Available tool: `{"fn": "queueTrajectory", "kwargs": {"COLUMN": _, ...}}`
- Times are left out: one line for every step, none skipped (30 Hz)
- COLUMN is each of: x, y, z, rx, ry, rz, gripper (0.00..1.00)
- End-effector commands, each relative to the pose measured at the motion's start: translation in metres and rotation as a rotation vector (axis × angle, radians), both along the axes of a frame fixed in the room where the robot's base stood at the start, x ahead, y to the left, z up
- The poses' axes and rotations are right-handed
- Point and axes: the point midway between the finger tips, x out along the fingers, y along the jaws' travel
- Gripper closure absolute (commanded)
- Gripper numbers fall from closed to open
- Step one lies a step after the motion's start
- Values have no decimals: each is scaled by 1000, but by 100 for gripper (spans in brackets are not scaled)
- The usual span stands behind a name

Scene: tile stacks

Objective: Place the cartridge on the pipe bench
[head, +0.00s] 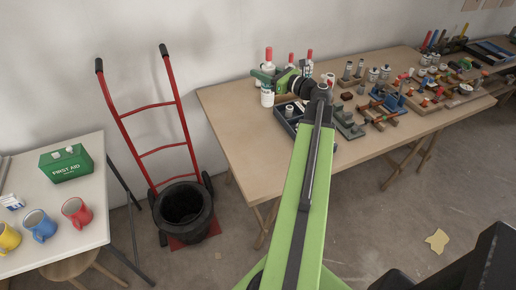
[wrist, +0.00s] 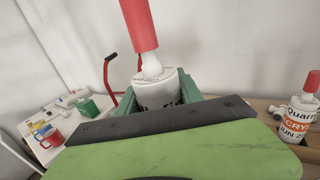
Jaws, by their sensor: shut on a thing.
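A white cartridge with a red nozzle (head: 268,97) is held upright between the green jaws of my gripper (head: 268,79). In the wrist view the cartridge (wrist: 157,93) stands between the jaws (wrist: 158,98), its nozzle tilting up and left; its lower part is hidden. In the head view the held cartridge shows over the back left part of a long wooden bench (head: 240,120). I cannot tell whether its bottom touches the bench. A second red-nozzled, labelled cartridge (wrist: 299,118) stands at the right in the wrist view.
A dark blue tray (head: 281,113) with small parts is close to my gripper. Several fittings, clamps and blocks crowd the bench to the right. The bench's left front is bare. A red hand truck (head: 160,150) and a white table (head: 75,225) with mugs and a first-aid box stand left.

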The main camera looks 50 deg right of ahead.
Motion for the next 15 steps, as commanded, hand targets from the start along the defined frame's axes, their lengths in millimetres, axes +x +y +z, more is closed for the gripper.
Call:
{"fn": "queueTrajectory", "kwargs": {"x": -17, "y": -11, "z": -23, "rx": 0, "ry": -1, "rz": 6, "gripper": 100}}
{"fn": "queueTrajectory", "kwargs": {"x": -28, "y": -15, "z": -31, "rx": 0, "ry": -1, "rz": 16, "gripper": 100}}
{"fn": "queueTrajectory", "kwargs": {"x": -42, "y": -20, "z": -40, "rx": 0, "ry": -1, "rz": 29, "gripper": 100}}
{"fn": "queueTrajectory", "kwargs": {"x": -52, "y": -23, "z": -46, "rx": 0, "ry": -1, "rz": 39, "gripper": 100}}
{"fn": "queueTrajectory", "kwargs": {"x": -63, "y": -26, "z": -52, "rx": 0, "ry": -1, "rz": 48, "gripper": 100}}
{"fn": "queueTrajectory", "kwargs": {"x": -75, "y": -30, "z": -58, "rx": 0, "ry": -1, "rz": 60, "gripper": 100}}
{"fn": "queueTrajectory", "kwargs": {"x": -83, "y": -31, "z": -62, "rx": 0, "ry": -1, "rz": 68, "gripper": 100}}
{"fn": "queueTrajectory", "kwargs": {"x": -90, "y": -33, "z": -64, "rx": 0, "ry": -1, "rz": 75, "gripper": 100}}
{"fn": "queueTrajectory", "kwargs": {"x": -97, "y": -34, "z": -66, "rx": 0, "ry": -1, "rz": 82, "gripper": 100}}
{"fn": "queueTrajectory", "kwargs": {"x": -100, "y": -34, "z": -67, "rx": 0, "ry": -1, "rz": 87, "gripper": 100}}
{"fn": "queueTrajectory", "kwargs": {"x": -102, "y": -34, "z": -66, "rx": 0, "ry": -1, "rz": 90, "gripper": 100}}
{"fn": "queueTrajectory", "kwargs": {"x": -103, "y": -34, "z": -66, "rx": 0, "ry": -1, "rz": 92, "gripper": 100}}
{"fn": "queueTrajectory", "kwargs": {"x": -104, "y": -34, "z": -65, "rx": 0, "ry": -1, "rz": 92, "gripper": 100}}
{"fn": "queueTrajectory", "kwargs": {"x": -103, "y": -33, "z": -65, "rx": 0, "ry": -1, "rz": 93, "gripper": 100}}
{"fn": "queueTrajectory", "kwargs": {"x": -100, "y": -31, "z": -68, "rx": 0, "ry": -1, "rz": 93, "gripper": 100}}
